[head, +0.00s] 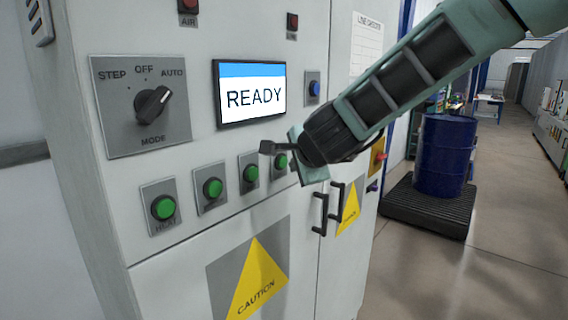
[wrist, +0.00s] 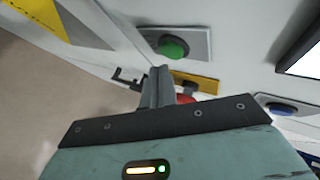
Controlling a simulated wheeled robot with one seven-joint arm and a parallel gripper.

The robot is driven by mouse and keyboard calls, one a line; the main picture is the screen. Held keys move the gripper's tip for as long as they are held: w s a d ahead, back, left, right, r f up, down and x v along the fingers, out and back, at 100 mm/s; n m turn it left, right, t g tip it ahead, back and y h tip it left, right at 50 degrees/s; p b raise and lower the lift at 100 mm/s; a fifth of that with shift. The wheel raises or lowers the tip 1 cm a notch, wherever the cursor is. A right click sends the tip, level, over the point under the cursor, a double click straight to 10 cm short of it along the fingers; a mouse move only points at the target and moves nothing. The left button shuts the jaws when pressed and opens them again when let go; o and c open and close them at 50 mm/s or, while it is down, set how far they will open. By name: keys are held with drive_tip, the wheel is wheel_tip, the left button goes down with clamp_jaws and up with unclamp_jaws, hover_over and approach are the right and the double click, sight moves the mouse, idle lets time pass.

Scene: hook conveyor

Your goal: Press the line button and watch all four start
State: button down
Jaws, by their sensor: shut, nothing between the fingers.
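A row of green buttons runs along the white cabinet front in the head view. The leftmost button (head: 163,207) has a plate that reads HEAT; the labels of the others are too small or hidden. My gripper (head: 268,147) is shut and empty, just in front of the rightmost green button (head: 281,161), partly covering its plate. In the wrist view the shut fingers (wrist: 159,88) are near one green button (wrist: 174,47), and I see no clear contact. The display (head: 251,94) reads READY. The mode knob (head: 153,104) points toward AUTO.
A blue button (head: 315,88) sits right of the display. A red stop button (head: 380,156) on yellow is beyond my gripper. Black door handles (head: 320,213) stick out below. A blue drum (head: 445,155) stands on a dark pallet; floor to its right is clear.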

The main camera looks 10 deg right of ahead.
drive_tip(key=shift+w+a, duration=0.25)
drive_tip(key=shift+w, duration=0.1)
drive_tip(key=shift+w+a+p, duration=0.25)
drive_tip(key=shift+w+p, duration=0.1)
drive_tip(key=shift+p, duration=0.1)
idle(0.9)
drive_tip(key=shift+s+d, duration=0.5)
drive_tip(key=shift+s, duration=0.2)
drive_tip(key=shift+b, duration=0.3)
drive_tip(key=s+d, duration=0.1)
drive_tip(key=s, duration=0.1)
drive_tip(key=s+d+b, duration=0.1)
drive_tip(key=s+d, duration=0.1)
idle(0.3)
idle(0.5)
